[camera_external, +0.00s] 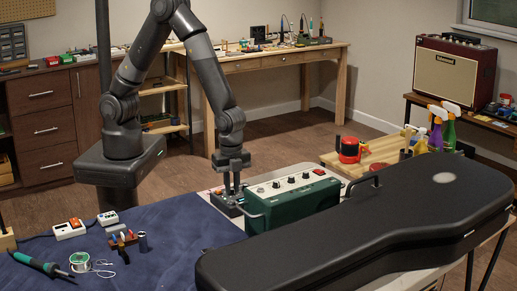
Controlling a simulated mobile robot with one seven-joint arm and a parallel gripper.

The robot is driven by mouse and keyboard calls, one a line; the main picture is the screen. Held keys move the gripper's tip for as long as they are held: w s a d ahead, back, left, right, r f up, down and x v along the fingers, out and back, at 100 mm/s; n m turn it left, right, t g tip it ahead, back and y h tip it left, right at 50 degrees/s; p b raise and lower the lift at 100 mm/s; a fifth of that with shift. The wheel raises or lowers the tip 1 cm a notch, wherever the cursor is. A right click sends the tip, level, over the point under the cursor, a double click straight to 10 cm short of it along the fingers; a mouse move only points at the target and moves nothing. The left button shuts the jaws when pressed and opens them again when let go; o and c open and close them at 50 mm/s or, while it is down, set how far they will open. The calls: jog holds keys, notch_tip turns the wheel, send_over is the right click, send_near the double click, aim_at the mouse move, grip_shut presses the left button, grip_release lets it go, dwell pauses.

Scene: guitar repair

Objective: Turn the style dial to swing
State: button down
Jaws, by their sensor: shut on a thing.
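My gripper (232,193) points straight down at a small dark grey box (218,202) on the table. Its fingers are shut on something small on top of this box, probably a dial. The fingers hide it, and the dial's marks and setting are too small to read. A green unit (293,212) with a pale top panel, a row of dark knobs and a red part stands just right of the box. No label for style or swing is readable in this view.
A large black guitar case (370,238) lies at the front right. A blue mat (180,258) at the left holds a soldering iron (38,264), a solder spool (80,261) and small white boxes (70,229). Spray bottles (436,128) and a red-and-black tool (350,150) stand behind the case.

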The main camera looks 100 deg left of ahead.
aim_at(232, 189)
jog(key=shift+m, duration=0.6)
jog(key=c, duration=1.4)
grip_release()
jog(key=shift+o, duration=0.2)
notch_tip(232, 189, up, 11)
jog(key=shift+f, duration=0.1)
